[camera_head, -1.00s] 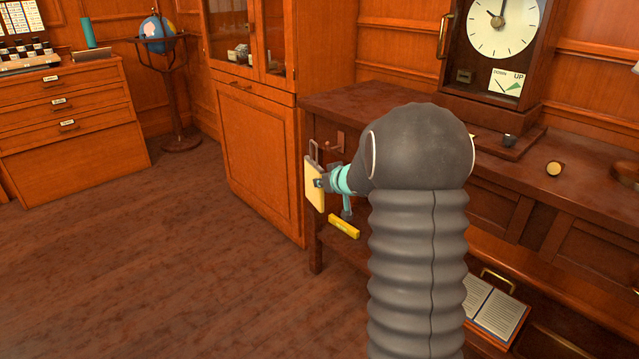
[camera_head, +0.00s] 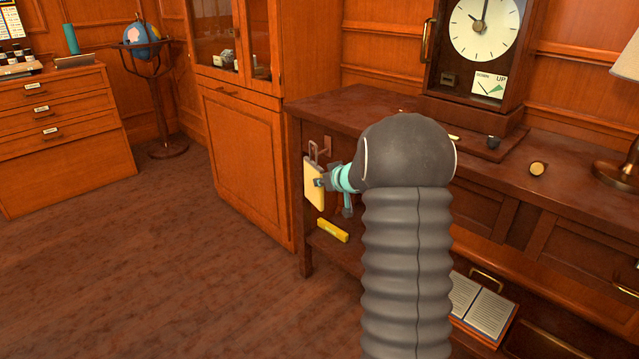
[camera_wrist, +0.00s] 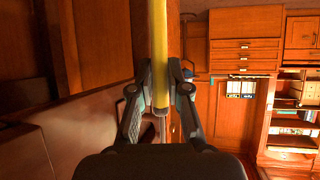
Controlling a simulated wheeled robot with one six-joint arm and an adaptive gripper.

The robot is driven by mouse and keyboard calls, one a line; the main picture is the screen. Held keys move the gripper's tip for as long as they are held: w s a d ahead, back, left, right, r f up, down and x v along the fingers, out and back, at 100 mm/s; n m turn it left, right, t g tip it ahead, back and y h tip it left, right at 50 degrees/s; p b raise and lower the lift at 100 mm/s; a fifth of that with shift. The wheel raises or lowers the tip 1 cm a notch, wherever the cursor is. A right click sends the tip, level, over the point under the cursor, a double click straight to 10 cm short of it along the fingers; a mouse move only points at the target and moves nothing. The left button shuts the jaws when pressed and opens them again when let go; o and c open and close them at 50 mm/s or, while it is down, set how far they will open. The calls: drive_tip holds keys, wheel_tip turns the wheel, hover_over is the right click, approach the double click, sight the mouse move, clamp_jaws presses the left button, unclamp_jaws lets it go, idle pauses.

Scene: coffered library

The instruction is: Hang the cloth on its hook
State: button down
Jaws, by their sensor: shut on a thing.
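The cloth (camera_head: 313,186) is a flat pale-yellow piece with a metal loop at its top, held upright beside the end of the wooden desk. In the wrist view the cloth (camera_wrist: 158,40) shows edge-on as a yellow strip between the fingers. My gripper (camera_head: 320,183) is shut on it; its fingers (camera_wrist: 160,90) press both sides in the wrist view. The hook (camera_head: 327,146) is on a small plate on the desk's end panel, just right of the loop. The loop looks very near the hook; I cannot tell whether they touch.
A yellow block (camera_head: 332,230) lies on the desk's lower shelf, below the cloth. The desk top (camera_head: 345,105) carries a clock (camera_head: 482,50). A tall cabinet (camera_head: 245,165) stands left of the desk. The open floor (camera_head: 150,270) is clear at left.

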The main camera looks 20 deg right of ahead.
drive_tip(key=shift+w+d+f, duration=0.25)
drive_tip(key=shift+d+f, duration=0.5)
drive_tip(key=shift+w+d+f, duration=0.25)
drive_tip(key=shift+d+f, duration=0.45)
drive_tip(key=shift+d, duration=0.05)
drive_tip(key=shift+f, duration=0.15)
drive_tip(key=c, duration=1.1)
unclamp_jaws()
drive_tip(key=shift+o, duration=0.2)
drive_tip(key=a+v, duration=0.1)
drive_tip(key=v, duration=1.1)
drive_tip(key=shift+d, duration=0.5)
